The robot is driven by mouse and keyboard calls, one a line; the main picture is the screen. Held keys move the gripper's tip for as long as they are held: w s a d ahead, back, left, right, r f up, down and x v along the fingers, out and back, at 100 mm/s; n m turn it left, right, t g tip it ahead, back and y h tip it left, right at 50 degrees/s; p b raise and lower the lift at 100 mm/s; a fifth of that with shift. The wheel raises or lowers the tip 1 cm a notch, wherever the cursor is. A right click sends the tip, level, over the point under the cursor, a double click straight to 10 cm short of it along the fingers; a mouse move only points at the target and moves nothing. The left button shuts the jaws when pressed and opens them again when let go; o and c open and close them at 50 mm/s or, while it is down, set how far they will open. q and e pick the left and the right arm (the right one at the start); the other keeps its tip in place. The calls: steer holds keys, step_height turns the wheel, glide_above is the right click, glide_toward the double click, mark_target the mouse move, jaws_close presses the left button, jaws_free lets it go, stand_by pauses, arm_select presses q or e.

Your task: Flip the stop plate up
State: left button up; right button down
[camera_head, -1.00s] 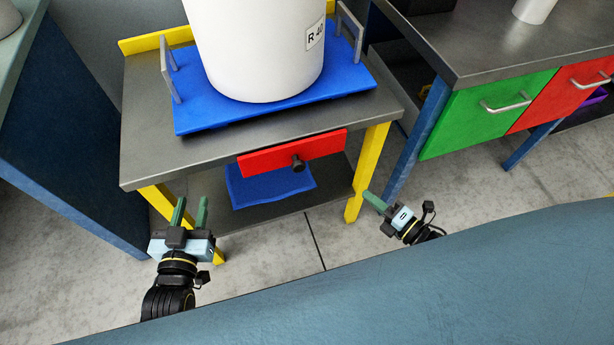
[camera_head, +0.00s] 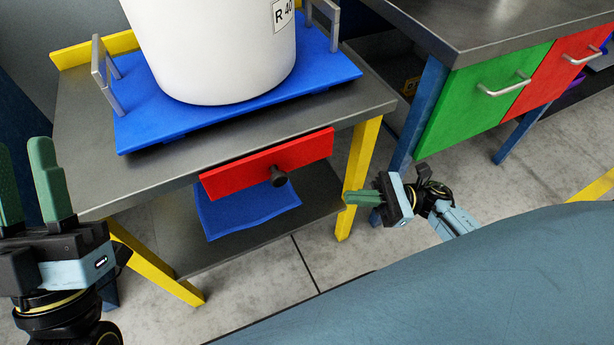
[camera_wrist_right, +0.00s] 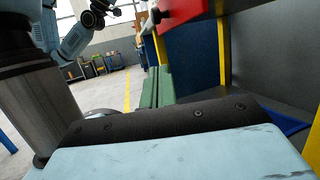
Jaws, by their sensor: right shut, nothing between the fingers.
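The stop plate appears to be the red plate (camera_head: 235,175) with a black knob (camera_head: 279,176), hanging at the front edge of the grey-topped table. In the right wrist view the red plate (camera_wrist_right: 188,12) and its dark knob (camera_wrist_right: 156,16) show at the top, above the fingers. My right gripper (camera_head: 352,197) is shut and empty, to the right of and below the knob, apart from the plate. Its green fingers (camera_wrist_right: 157,88) lie together in the wrist view. My left gripper (camera_head: 22,150) is open and empty, left of the table.
A blue tray (camera_head: 140,130) with grey handles carries a large white cylinder (camera_head: 215,50) marked R 40 on the tabletop. A blue piece (camera_head: 245,212) lies on the lower shelf. A yellow leg (camera_head: 360,165) stands beside my right gripper. A bench with green drawer (camera_head: 480,100) stands right.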

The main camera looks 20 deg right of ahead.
glide_toward(275, 171)
steer(key=a+f, duration=0.4)
steer(key=shift+a+r, duration=0.4)
steer(key=shift+r, duration=0.4)
steer(key=shift+a+r, duration=0.35)
steer(key=shift+r, duration=0.4)
